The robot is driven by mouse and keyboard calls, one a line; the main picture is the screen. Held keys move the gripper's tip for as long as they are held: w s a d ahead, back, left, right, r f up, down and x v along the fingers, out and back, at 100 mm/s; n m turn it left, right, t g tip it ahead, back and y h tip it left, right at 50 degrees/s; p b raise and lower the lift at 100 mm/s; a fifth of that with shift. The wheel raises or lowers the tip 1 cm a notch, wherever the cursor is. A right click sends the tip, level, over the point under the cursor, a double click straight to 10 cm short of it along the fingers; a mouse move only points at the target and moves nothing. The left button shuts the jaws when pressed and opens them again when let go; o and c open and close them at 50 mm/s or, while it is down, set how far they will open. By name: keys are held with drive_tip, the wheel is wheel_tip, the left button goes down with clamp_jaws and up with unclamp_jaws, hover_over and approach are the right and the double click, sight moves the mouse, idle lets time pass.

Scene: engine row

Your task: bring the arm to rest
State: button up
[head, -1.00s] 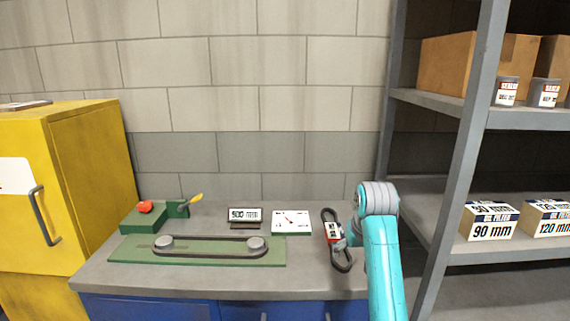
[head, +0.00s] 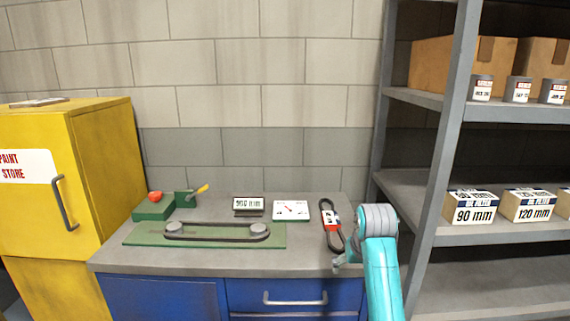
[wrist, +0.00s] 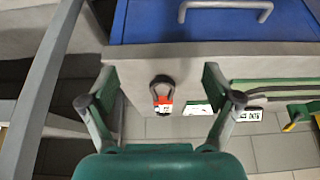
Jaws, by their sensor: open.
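My teal arm (head: 381,275) stands at the right front of the workbench in the head view. My gripper (head: 345,262) shows only in part there, small and beside the arm's grey joint, near the bench's front edge. In the wrist view my gripper (wrist: 160,98) has its two fingers wide apart, with nothing between them. A loose black belt with a red and white label (head: 332,225) lies on the bench beyond the gripper; it also shows in the wrist view (wrist: 162,98), apart from the fingers.
The workbench (head: 305,258) holds a green plate with a belt around two pulleys (head: 215,232), a "900 mm" display (head: 248,205), a dial card (head: 290,209) and a green block with a red knob (head: 154,206). A grey shelf (head: 448,150) stands right, a yellow cabinet (head: 95,165) left.

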drive_tip(key=s+f+t, duration=0.2)
drive_tip(key=s+f, duration=0.5)
drive_tip(key=f, duration=0.5)
drive_tip(key=s+f+t, duration=0.1)
drive_tip(key=s+f, duration=0.7)
drive_tip(key=f, duration=0.4)
drive_tip(key=s+f+t, duration=0.2)
drive_tip(key=s+f, duration=0.3)
drive_tip(key=s, duration=0.5)
drive_tip(key=s+r+t, duration=0.2)
drive_tip(key=s, duration=1.7)
drive_tip(key=s+r+t, duration=0.3)
drive_tip(key=s+r, duration=1.2)
drive_tip(key=s, duration=0.1)
drive_tip(key=shift+r, duration=0.25)
drive_tip(key=shift+s, duration=0.1)
